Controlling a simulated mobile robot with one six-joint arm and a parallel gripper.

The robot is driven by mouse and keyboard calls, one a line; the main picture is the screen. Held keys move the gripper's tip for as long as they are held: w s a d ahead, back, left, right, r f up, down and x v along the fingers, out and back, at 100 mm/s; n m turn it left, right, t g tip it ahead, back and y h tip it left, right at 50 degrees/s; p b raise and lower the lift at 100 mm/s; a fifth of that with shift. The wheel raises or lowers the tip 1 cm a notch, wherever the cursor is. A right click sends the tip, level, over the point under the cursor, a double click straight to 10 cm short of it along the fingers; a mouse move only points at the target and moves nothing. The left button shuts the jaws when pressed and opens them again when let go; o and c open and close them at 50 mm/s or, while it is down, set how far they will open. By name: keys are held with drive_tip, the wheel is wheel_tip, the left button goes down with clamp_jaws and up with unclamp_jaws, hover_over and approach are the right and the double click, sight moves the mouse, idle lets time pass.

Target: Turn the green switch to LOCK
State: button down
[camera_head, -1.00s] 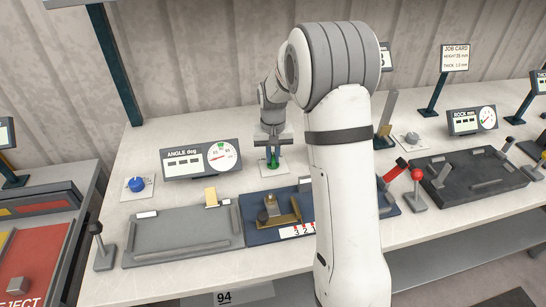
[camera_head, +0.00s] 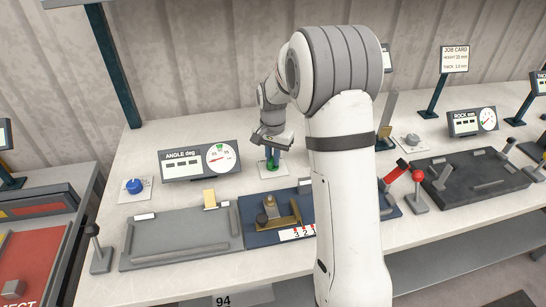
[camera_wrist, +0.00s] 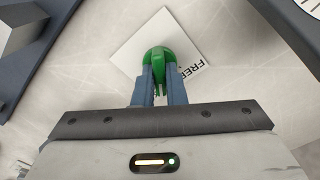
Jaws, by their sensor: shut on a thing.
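The green switch (camera_wrist: 160,58) is a round green knob on a white square plate (camera_wrist: 137,45) in the wrist view. Part of the word "FREE" shows on the plate beside the knob; the rest of the lettering is hidden. My gripper (camera_wrist: 160,75) has its two blue-grey fingers closed on the knob, one on each side. In the head view the green switch (camera_head: 272,166) stands on the bench below my gripper (camera_head: 271,157). I do not see the word LOCK.
An ANGLE deg panel with a round dial (camera_head: 200,160) stands left of the switch. A blue knob (camera_head: 135,186) is further left. A blue fixture with a brass part (camera_head: 283,211) and a grey plate fixture (camera_head: 182,238) lie in front.

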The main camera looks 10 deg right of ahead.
drive_tip(key=c, duration=1.5)
unclamp_jaws()
wheel_tip(320, 180, up, 8)
drive_tip(key=shift+f, duration=0.1)
drive_tip(key=s+r+n+t, duration=0.1)
drive_tip(key=s+n, duration=0.1)
drive_tip(key=s, duration=0.7)
drive_tip(key=s+r+n+t, duration=0.1)
drive_tip(key=s+n, duration=0.1)
drive_tip(key=s, duration=0.8)
drive_tip(key=s+r+n, duration=0.2)
drive_tip(key=s+n, duration=0.1)
drive_tip(key=s, duration=0.6)
drive_tip(key=shift+s+t, duration=0.4)
